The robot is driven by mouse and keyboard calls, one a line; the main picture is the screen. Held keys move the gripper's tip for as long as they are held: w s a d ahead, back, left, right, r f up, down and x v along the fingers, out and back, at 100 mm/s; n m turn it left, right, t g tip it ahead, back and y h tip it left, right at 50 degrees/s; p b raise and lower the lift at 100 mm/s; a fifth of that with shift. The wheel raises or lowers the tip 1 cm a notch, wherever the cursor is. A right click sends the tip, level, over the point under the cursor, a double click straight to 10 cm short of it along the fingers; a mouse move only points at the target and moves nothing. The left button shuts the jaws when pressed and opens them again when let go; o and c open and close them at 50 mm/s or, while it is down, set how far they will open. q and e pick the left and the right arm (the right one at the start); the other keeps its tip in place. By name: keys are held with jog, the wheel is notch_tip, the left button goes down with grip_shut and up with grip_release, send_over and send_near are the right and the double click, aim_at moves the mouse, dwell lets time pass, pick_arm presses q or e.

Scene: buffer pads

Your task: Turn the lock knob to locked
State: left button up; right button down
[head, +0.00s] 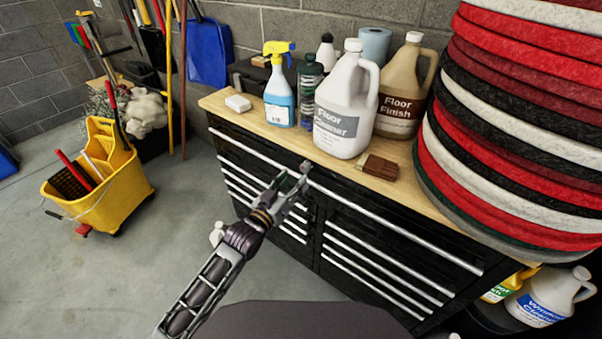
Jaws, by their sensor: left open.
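The black tool cabinet (335,195) has a wooden top and several drawers with long silver handles. A small dark piece (305,165) sits at the top of its front, just past my fingertips. It may be the lock knob, but it is too small to tell which way it is turned. My left gripper (294,181) is open in front of the upper drawers, close to that piece. I cannot tell whether the fingers touch it. My right gripper is not in view.
On the wooden top stand a spray bottle (280,95), a floor cleaner jug (345,105), a floor finish jug (402,95) and a brown brush (378,166). A tall stack of round pads (520,120) fills the right. A yellow mop bucket (105,185) stands left on open floor.

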aim_at(303, 170)
pick_arm(q)
jog(key=shift+x, duration=1.5)
jog(key=shift+w+d, duration=0.3)
jog(key=shift+w, duration=0.25)
jog(key=shift+w+d, duration=0.2)
jog(key=shift+w, duration=0.2)
jog(key=shift+c, duration=0.3)
jog(key=c, duration=0.7)
jog(key=shift+c, duration=1.5)
jog(key=shift+m+p, duration=0.3)
jog(key=shift+m, duration=0.2)
jog(key=shift+m+p, duration=0.4)
jog(key=shift+m, duration=1.2)
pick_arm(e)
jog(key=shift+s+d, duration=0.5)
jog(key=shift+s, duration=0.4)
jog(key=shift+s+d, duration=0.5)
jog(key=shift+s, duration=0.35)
